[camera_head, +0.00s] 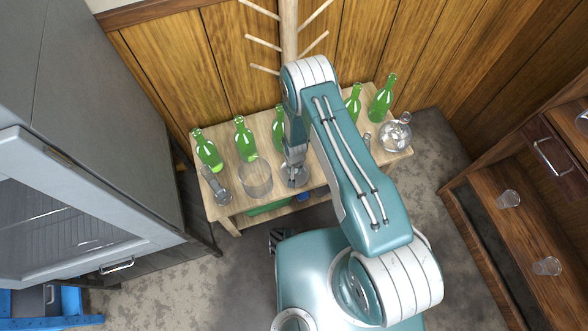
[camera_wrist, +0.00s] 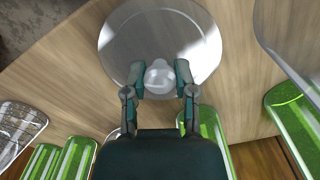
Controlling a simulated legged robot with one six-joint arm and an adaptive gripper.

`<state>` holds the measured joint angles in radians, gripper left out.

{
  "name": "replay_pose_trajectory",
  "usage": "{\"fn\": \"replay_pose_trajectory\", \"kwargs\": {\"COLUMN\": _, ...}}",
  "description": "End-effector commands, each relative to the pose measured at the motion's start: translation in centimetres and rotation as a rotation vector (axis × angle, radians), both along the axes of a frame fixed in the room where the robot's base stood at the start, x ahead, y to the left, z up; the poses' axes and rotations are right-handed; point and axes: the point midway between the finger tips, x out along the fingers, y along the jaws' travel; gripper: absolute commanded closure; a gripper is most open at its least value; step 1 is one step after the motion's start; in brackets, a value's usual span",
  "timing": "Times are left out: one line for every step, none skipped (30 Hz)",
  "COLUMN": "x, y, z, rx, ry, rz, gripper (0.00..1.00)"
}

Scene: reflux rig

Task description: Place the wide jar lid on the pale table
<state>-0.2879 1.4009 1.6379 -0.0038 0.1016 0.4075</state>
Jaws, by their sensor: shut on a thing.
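The wide jar lid (camera_wrist: 148,45) is a round clear glass disc with a knob. In the wrist view, my gripper (camera_wrist: 160,75) is shut on the knob, one finger on each side. In the head view, my gripper (camera_head: 294,178) and the lid (camera_head: 300,181) are over the front part of the pale table (camera_head: 262,123), right of an open clear glass jar (camera_head: 257,181). The table also fills much of the wrist view (camera_wrist: 70,75). I cannot tell whether the lid touches the tabletop. My arm hides part of the table.
Several green bottles (camera_head: 245,140) stand along the table's back. A glass vessel (camera_head: 216,187) is at the left and a round glass decanter (camera_head: 395,134) at the right end. A coat rack (camera_head: 289,35) rises behind. A cabinet (camera_head: 80,130) stands left, wooden shelving (camera_head: 490,210) right.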

Motion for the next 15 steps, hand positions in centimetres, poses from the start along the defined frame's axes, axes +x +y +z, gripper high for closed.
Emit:
{"fn": "replay_pose_trajectory", "kwargs": {"x": 0.03, "y": 0.08, "z": -0.13, "rx": 0.0, "ry": -0.001, "rz": 0.0, "gripper": 1.0}}
{"fn": "replay_pose_trajectory", "kwargs": {"x": 0.02, "y": 0.11, "z": -0.14, "rx": -0.001, "ry": -0.001, "rz": 0.0, "gripper": 1.0}}
{"fn": "replay_pose_trajectory", "kwargs": {"x": 0.03, "y": 0.16, "z": -0.13, "rx": -0.001, "ry": -0.001, "rz": 0.0, "gripper": 1.0}}
{"fn": "replay_pose_trajectory", "kwargs": {"x": 0.02, "y": 0.19, "z": -0.12, "rx": -0.002, "ry": -0.001, "rz": 0.001, "gripper": 1.0}}
{"fn": "replay_pose_trajectory", "kwargs": {"x": 0.01, "y": 0.2, "z": -0.12, "rx": -0.002, "ry": -0.001, "rz": 0.002, "gripper": 1.0}}
{"fn": "replay_pose_trajectory", "kwargs": {"x": 0.01, "y": 0.21, "z": -0.12, "rx": -0.002, "ry": -0.001, "rz": 0.002, "gripper": 1.0}}
{"fn": "replay_pose_trajectory", "kwargs": {"x": 0.01, "y": 0.21, "z": -0.13, "rx": -0.002, "ry": -0.001, "rz": 0.002, "gripper": 1.0}}
{"fn": "replay_pose_trajectory", "kwargs": {"x": 0.0, "y": 0.2, "z": -0.18, "rx": -0.002, "ry": -0.001, "rz": 0.002, "gripper": 1.0}}
{"fn": "replay_pose_trajectory", "kwargs": {"x": -0.02, "y": 0.19, "z": -0.3, "rx": -0.002, "ry": 0.0, "rz": 0.002, "gripper": 1.0}}
{"fn": "replay_pose_trajectory", "kwargs": {"x": -0.02, "y": 0.19, "z": -0.3, "rx": -0.002, "ry": 0.0, "rz": 0.001, "gripper": 0.55}}
{"fn": "replay_pose_trajectory", "kwargs": {"x": -0.02, "y": 0.19, "z": -0.28, "rx": -0.002, "ry": 0.0, "rz": 0.001, "gripper": 0.42}}
{"fn": "replay_pose_trajectory", "kwargs": {"x": -0.02, "y": 0.19, "z": -0.28, "rx": -0.002, "ry": 0.0, "rz": 0.001, "gripper": 0.3}}
{"fn": "replay_pose_trajectory", "kwargs": {"x": -0.02, "y": 0.19, "z": -0.28, "rx": -0.002, "ry": 0.0, "rz": 0.001, "gripper": 0.3}}
{"fn": "replay_pose_trajectory", "kwargs": {"x": -0.02, "y": 0.18, "z": -0.28, "rx": -0.002, "ry": 0.0, "rz": 0.001, "gripper": 0.3}}
{"fn": "replay_pose_trajectory", "kwargs": {"x": -0.02, "y": 0.16, "z": -0.27, "rx": -0.002, "ry": 0.0, "rz": 0.001, "gripper": 0.3}}
